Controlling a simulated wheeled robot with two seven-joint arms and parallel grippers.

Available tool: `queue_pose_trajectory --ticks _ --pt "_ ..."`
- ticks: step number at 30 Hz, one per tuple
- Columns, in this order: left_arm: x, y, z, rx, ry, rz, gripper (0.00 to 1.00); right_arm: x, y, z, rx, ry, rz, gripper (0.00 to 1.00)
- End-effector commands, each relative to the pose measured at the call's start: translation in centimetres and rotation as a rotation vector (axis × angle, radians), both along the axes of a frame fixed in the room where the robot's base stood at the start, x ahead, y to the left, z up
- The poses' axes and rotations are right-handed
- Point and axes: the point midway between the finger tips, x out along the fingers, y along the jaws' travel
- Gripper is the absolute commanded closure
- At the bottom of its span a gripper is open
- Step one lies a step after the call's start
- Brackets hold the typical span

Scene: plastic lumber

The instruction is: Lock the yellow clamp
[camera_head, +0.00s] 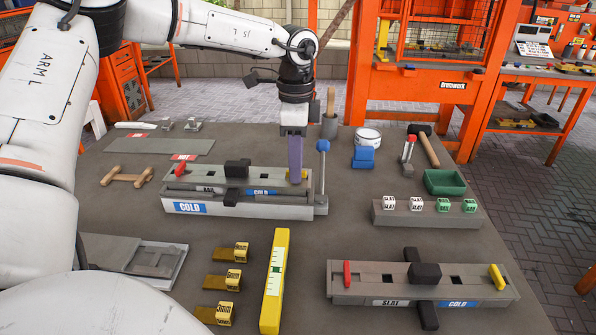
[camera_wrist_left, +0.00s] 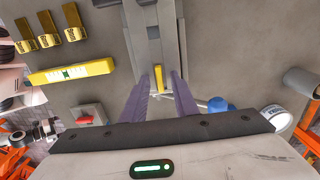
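The back fixture (camera_head: 240,211), labelled COLD, is a grey jig with a red clamp (camera_head: 181,168) at its left end and a yellow clamp (camera_head: 304,175) at its right end. My left gripper (camera_head: 295,170) points down over the right end; its purple fingers partly hide the yellow clamp. In the left wrist view the fingers (camera_wrist_left: 162,78) are apart, with the yellow clamp (camera_wrist_left: 159,79) showing between their tips. Contact cannot be told. A second fixture (camera_head: 400,290) at front right has its own red clamp (camera_head: 347,273) and yellow clamp (camera_head: 497,277). My right gripper is out of view.
A blue-knobbed lever (camera_head: 323,170) stands close right of my left gripper. A yellow level (camera_head: 274,280) and several yellow-tagged pieces (camera_head: 235,280) lie in front. A block with dice (camera_head: 390,214), green tray (camera_head: 444,182) and mallet (camera_head: 425,148) lie to the right.

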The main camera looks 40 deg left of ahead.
Motion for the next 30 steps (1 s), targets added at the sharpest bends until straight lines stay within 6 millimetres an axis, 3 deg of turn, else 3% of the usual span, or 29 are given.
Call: queue_pose_trajectory --ticks 4,9,16,24,30 --pt "0.0 0.0 0.0 0.000 0.000 0.000 0.75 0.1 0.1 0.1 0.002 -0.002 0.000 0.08" --pt "0.0 0.0 0.0 0.000 0.000 0.000 1.00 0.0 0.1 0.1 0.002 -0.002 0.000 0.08" --pt "0.0 0.0 -0.1 0.001 0.000 -0.041 1.00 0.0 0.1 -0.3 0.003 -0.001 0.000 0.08" --pt "0.0 0.0 -0.1 0.002 0.000 -0.336 1.00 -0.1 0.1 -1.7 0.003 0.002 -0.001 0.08" --pt "0.0 0.0 0.0 0.001 0.001 -0.423 1.00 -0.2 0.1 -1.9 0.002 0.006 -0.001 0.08"
